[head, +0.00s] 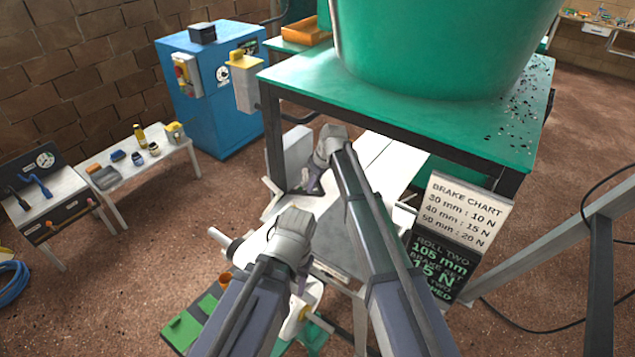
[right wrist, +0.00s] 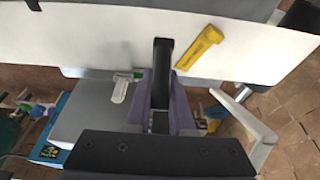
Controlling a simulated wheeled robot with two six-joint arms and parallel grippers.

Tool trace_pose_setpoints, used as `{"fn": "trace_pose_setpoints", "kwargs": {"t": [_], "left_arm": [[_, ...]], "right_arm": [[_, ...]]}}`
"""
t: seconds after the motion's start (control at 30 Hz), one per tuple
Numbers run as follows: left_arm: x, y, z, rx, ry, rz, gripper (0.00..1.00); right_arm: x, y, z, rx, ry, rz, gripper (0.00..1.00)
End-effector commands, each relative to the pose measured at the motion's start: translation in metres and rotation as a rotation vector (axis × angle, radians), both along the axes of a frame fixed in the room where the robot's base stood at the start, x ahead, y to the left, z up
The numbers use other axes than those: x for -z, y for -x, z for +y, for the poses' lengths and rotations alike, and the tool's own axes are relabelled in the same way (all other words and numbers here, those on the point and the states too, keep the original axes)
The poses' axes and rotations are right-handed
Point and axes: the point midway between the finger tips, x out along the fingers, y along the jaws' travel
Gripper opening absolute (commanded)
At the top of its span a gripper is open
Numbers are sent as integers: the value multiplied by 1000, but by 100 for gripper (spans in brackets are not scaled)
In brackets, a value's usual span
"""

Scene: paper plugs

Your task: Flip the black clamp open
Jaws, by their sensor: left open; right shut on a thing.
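The black clamp (right wrist: 162,68) shows in the right wrist view as an upright black bar, with its lower part between the purple fingers of my right gripper (right wrist: 160,115). The fingers are shut on it. In the head view my right gripper (head: 313,184) is at the left side of the white machine bed under the green table; the clamp is hard to make out there. My left gripper (head: 300,282) is lower in the head view, open, above the white parts near the front; its fingers are largely hidden by its wrist.
A yellow piece (right wrist: 200,47) lies on the white sheet (right wrist: 100,35) beside the clamp. The green table (head: 400,105) carries a big green tub (head: 440,40) above my right arm. A brake chart sign (head: 462,212) stands at right. A blue cabinet (head: 205,100) stands behind left.

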Motion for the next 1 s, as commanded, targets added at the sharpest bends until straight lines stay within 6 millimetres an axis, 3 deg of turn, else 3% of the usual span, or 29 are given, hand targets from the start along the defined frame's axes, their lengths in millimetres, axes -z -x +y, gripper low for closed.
{"fn": "trace_pose_setpoints", "kwargs": {"t": [0.03,0.3,0.87,0.9,1.0], "left_arm": [[-10,0,0,0,0,0,48],[-22,0,0,-5,1,0,48],[-24,0,0,-6,1,0,48],[-24,0,0,-6,1,0,48],[-24,0,0,-6,1,0,48]], "right_arm": [[-8,-5,4,-1,20,15,0],[-15,-9,11,-1,100,73,0],[-16,-10,13,0,120,87,0],[-16,-10,13,0,120,87,25],[-16,-9,13,0,120,87,36]]}}
